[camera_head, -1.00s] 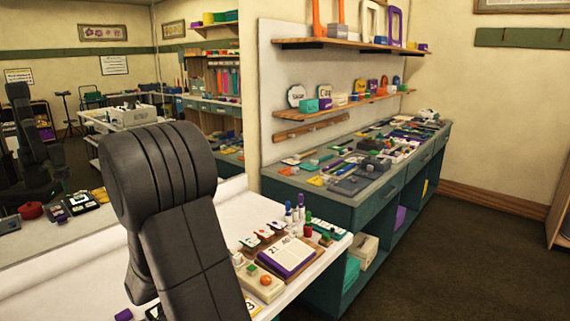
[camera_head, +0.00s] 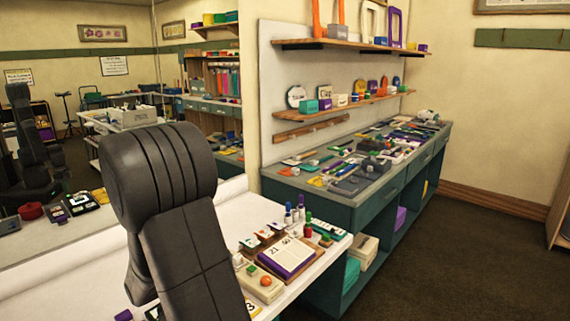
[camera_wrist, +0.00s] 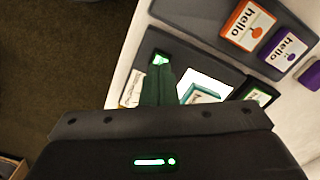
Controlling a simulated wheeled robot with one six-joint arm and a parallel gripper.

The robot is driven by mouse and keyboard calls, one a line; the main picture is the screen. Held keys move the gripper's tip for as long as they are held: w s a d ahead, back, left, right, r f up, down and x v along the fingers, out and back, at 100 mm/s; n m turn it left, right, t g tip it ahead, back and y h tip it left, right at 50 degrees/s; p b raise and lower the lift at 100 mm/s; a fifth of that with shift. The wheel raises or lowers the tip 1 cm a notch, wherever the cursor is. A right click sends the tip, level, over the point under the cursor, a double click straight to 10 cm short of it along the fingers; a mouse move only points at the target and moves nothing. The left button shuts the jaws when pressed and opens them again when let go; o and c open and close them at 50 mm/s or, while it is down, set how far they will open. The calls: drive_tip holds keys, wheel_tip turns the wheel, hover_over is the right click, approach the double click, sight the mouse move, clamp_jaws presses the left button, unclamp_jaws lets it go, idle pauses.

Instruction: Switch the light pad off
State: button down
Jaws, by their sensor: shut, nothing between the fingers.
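In the wrist view, a dark flat pad (camera_wrist: 186,56) lies on the white table, with a brightly lit white panel (camera_wrist: 222,87) that looks like the light pad's lit face. A teal-edged piece lies over part of this panel. My gripper (camera_wrist: 160,68) is shut and empty, its narrow dark green fingers reaching over the pad, left of the lit panel. A small bright green spot shows right at the fingertips; I cannot tell whether it is a switch or whether the fingers touch it. In the head view my arm hides the gripper and most of the pad.
In the wrist view, a dark tray holds an orange "hello" card (camera_wrist: 247,24) and a purple one (camera_wrist: 283,47). A cream card (camera_wrist: 132,88) lies left of the fingers. In the head view, a flip calendar (camera_head: 287,256) and a cream button box (camera_head: 258,283) stand right of my arm.

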drive_tip(key=shift+f+b, duration=1.05)
drive_tip(key=shift+f, duration=0.2)
drive_tip(key=shift+s+d+f, duration=0.15)
drive_tip(key=shift+s+f, duration=0.05)
drive_tip(key=shift+f, duration=0.05)
drive_tip(key=shift+w+r+p, duration=0.15)
drive_tip(key=shift+r+p, duration=2)
drive_tip(key=shift+r, duration=0.95)
